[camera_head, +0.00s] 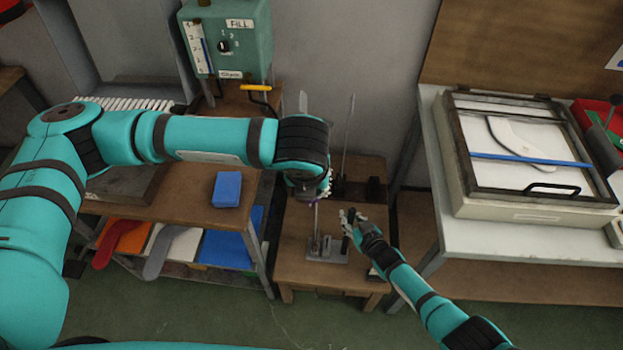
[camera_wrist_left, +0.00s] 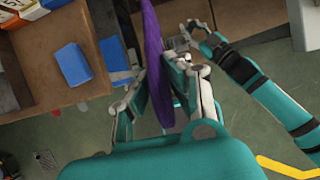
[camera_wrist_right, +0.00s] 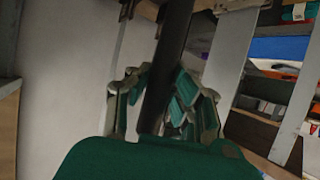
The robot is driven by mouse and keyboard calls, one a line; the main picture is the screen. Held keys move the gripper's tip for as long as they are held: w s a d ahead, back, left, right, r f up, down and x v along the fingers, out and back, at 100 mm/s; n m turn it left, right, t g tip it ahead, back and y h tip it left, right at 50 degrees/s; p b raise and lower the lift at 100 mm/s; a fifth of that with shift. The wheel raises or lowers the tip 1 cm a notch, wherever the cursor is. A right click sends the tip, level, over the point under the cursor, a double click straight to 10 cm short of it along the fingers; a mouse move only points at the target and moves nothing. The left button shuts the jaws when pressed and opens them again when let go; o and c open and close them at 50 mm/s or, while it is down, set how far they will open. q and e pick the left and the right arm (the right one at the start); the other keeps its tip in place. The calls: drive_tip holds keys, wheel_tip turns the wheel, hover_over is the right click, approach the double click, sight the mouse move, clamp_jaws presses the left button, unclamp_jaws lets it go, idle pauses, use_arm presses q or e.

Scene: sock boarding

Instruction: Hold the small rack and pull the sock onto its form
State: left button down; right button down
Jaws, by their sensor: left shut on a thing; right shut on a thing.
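The purple sock (camera_wrist_left: 157,55) hangs as a long narrow strip between the fingers of my left gripper (camera_wrist_left: 168,82) in the left wrist view. In the head view my left gripper (camera_head: 318,194) is above the small rack (camera_head: 327,250), and only slivers of purple show by its fingers. The rack has a grey base and a thin upright form (camera_head: 317,222) below my left gripper. I cannot tell whether the sock is around the form or beside it. My right gripper (camera_head: 351,218) is shut on the rack's dark post (camera_wrist_right: 168,65), which also shows in the right wrist view.
The rack stands on a small wooden table (camera_head: 365,262). A shelf bench (camera_head: 180,207) with a blue block (camera_head: 227,189) is at left, below a teal machine (camera_head: 232,40). A pale bench (camera_head: 500,240) with a framed box (camera_head: 530,160) is at right.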

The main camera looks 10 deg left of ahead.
use_arm(q)
drive_tip(key=shift+f, duration=0.75)
drive_tip(key=c, duration=1.2)
unclamp_jaws()
drive_tip(key=shift+r, duration=0.1)
drive_tip(key=v, duration=1.2)
use_arm(e)
drive_tip(key=c, duration=1.1)
unclamp_jaws()
drive_tip(key=shift+c, duration=0.2)
